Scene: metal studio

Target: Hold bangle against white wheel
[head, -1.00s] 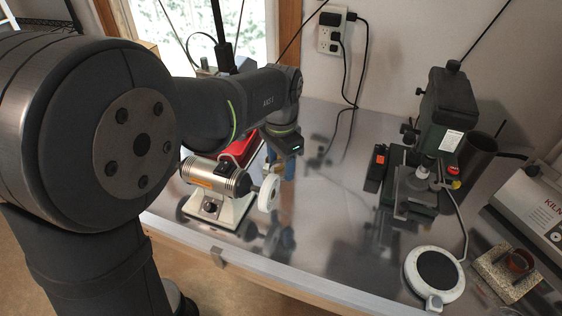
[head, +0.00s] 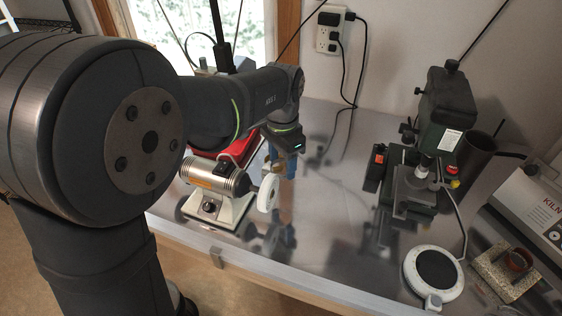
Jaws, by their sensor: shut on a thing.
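The white wheel (head: 268,193) is a pale disc on the right end of the silver bench motor (head: 216,178), which stands on a white base. My gripper (head: 281,170) points down just behind and right of the wheel, with bluish fingers. It is shut on a small golden-brown thing, which I take to be the bangle (head: 279,174). The bangle is tiny here and partly hidden by the fingers. It appears close to the wheel's upper right edge; I cannot tell whether they touch.
A red object (head: 213,147) lies behind the motor. To the right are a dark green bench machine (head: 447,108), a dark cup (head: 476,152), a round white-rimmed pad (head: 434,275) and a kiln (head: 532,207). The metal table's centre (head: 335,225) is clear.

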